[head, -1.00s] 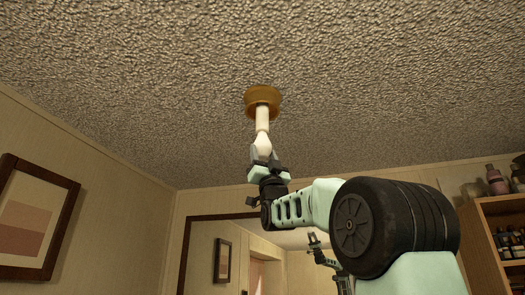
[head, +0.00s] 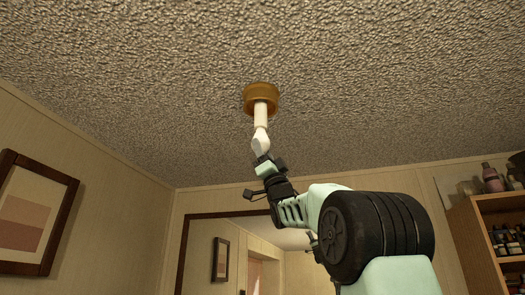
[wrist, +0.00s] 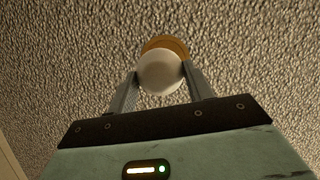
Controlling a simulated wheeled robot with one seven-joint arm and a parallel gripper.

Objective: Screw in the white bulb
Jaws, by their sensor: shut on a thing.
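The white bulb (head: 260,143) is up under the ceiling socket, its narrow end pointing up. A white stem-like part (head: 260,115) runs between the bulb and the round brown-gold ceiling fixture (head: 261,97); I cannot tell how deep the bulb sits in it. My gripper (head: 262,158) reaches up from below and is shut on the bulb's wide lower end. In the wrist view the bulb's round end (wrist: 160,73) is between my two fingers (wrist: 160,84), and the fixture (wrist: 166,44) shows behind it, its middle hidden by the bulb.
A textured ceiling (head: 380,80) surrounds the fixture, with free room about it. A framed picture (head: 30,215) hangs on the left wall. A mirror (head: 235,255) is on the far wall. A wooden shelf (head: 485,235) with bottles stands at right.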

